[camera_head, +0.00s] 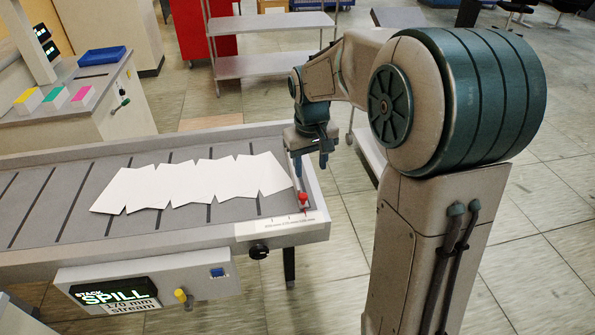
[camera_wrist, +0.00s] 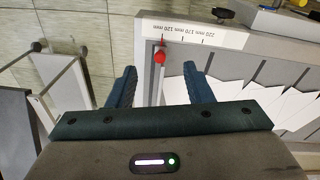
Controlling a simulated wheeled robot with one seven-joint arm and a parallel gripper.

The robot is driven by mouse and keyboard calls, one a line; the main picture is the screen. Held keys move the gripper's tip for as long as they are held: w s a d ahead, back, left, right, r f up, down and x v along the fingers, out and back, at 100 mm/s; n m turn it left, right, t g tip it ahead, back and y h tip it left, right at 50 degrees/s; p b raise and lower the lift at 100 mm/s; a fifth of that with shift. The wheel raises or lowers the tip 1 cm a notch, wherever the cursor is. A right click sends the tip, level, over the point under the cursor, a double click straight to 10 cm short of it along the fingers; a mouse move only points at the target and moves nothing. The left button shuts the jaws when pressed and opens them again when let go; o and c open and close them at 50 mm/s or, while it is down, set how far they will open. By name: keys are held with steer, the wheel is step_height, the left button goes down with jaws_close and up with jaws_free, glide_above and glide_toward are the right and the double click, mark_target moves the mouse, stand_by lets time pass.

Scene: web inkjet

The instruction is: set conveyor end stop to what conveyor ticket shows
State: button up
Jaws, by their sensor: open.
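The conveyor ticket (camera_head: 130,303) on the front panel reads "170 mm stream", under a lit "STACK SPILL" display (camera_head: 115,291). The end stop (camera_head: 297,183) is a pale bar across the conveyor's right end with a red knob (camera_head: 304,198); in the wrist view the knob (camera_wrist: 159,58) is by the leftmost tick of the scale (camera_wrist: 190,30). The scale shows 120, 170 and 220 mm; I cannot tell surely which number belongs to that tick. My gripper (camera_head: 311,165) is open above the stop's far part; in the wrist view the bar runs between its fingers (camera_wrist: 160,88).
White overlapping sheets (camera_head: 195,182) lie on the conveyor belt (camera_head: 40,205), left of the stop. A black knob (camera_head: 259,252) and a yellow knob (camera_head: 182,296) stick out at the front. A wheeled shelf cart (camera_head: 270,65) stands behind. Floor is open to the right.

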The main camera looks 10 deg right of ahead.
steer(key=p, duration=0.1)
glide_toward(303, 195)
steer(key=shift+n+g, duration=0.4)
steer(key=f, duration=0.2)
steer(key=f+p, duration=0.1)
steer(key=f, duration=0.5)
steer(key=shift+w+d+f+p, duration=0.15)
steer(key=shift+w+p, duration=0.15)
jaws_close()
